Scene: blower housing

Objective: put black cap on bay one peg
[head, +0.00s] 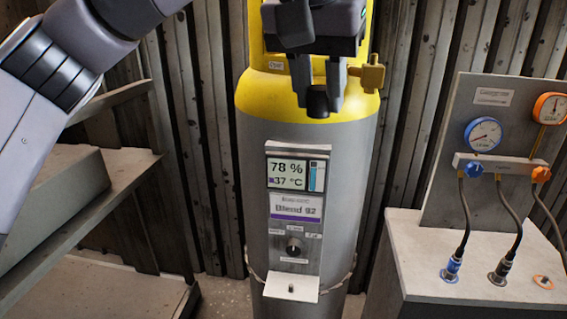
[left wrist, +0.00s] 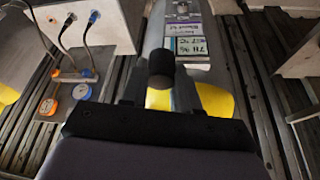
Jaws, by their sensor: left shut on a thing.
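My left gripper (head: 318,98) hangs fingers-down in front of the yellow top of a grey cylinder (head: 345,180). It is shut on a small black cap (head: 318,103), held between the fingertips. In the left wrist view the cap (left wrist: 161,63) shows between the fingers of my left gripper (left wrist: 163,78), with the cylinder beyond it. I cannot make out a peg marked bay one in either view. My right gripper is not in view.
The cylinder carries a display panel (head: 296,176), a knob (head: 294,247) and a small white ledge (head: 291,288). A brass valve (head: 372,75) sticks out beside the gripper. A gauge bench (head: 410,258) with hoses stands right, a metal shelf (head: 75,240) left.

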